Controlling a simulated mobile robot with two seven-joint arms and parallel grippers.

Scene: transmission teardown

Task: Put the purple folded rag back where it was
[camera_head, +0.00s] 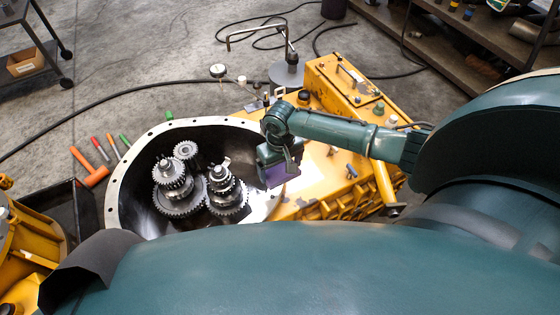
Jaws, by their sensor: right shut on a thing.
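My right gripper (275,150) hangs down at the right edge of the open transmission housing (112,195), over the yellow casing (318,185). It is shut on the purple folded rag (281,174), which shows as a small purple patch below and beside the dark fingers. Most of the rag is hidden by the gripper. I cannot tell whether the rag touches the casing. My left gripper is not in view.
Gear stacks (170,180) and (226,190) stand inside the dark housing, left of my right gripper. An orange hammer (95,176), a red marker and green markers lie left of the housing. A black cable crosses the floor. A metal stand (287,70) stands behind.

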